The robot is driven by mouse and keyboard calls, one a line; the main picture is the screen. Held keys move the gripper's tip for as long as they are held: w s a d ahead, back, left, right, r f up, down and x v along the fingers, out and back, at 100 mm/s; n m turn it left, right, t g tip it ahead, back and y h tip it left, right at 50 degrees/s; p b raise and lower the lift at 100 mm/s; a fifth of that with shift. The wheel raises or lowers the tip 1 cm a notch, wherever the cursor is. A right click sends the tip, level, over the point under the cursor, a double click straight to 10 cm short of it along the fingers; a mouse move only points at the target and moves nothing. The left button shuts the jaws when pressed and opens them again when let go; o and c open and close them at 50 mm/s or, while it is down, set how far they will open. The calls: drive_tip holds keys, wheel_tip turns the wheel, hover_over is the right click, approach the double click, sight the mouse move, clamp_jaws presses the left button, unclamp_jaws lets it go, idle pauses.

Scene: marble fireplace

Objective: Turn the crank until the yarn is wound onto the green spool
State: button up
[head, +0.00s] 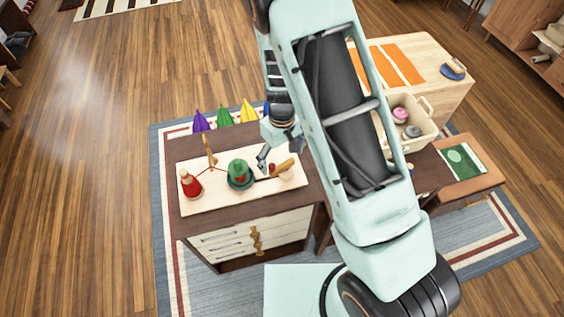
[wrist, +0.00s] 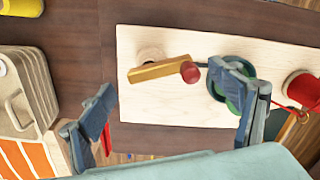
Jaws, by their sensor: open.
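A pale wooden board (head: 215,200) lies on a dark cabinet. The green spool (head: 239,176) stands upright near its middle, with some red on it. A red yarn cone (head: 190,184) stands at the left end, and a thin red strand runs by a wooden post (head: 210,150) towards the spool. The crank (head: 287,165), a wooden bar with a red knob (head: 271,168), is at the right end. My gripper (head: 264,157) is open and empty near the knob. In the wrist view, my fingers (wrist: 167,105) are spread wide, apart from the knob (wrist: 190,72); one finger partly hides the spool (wrist: 219,80).
Purple (head: 200,121), green (head: 224,117) and yellow (head: 248,112) pointed objects stand behind the board. A cream basket (head: 424,134) with pink and grey round items is at the right, near an orange-striped table (head: 440,60). My arm hides the area between.

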sight(282, 165)
drive_tip(key=shift+f, duration=1.5)
drive_tip(key=c, duration=1.1)
drive_tip(key=shift+c, duration=0.2)
drive_tip(key=shift+w+m, duration=0.1)
drive_tip(key=shift+m, duration=0.2)
drive_tip(key=m, duration=0.3)
drive_tip(key=m+b, duration=0.1)
drive_tip(key=shift+w+a+m, duration=0.15)
drive_tip(key=shift+w+m, duration=0.15)
drive_tip(key=m, duration=0.5)
drive_tip(key=shift+w, duration=0.35)
drive_tip(key=shift+m, duration=0.4)
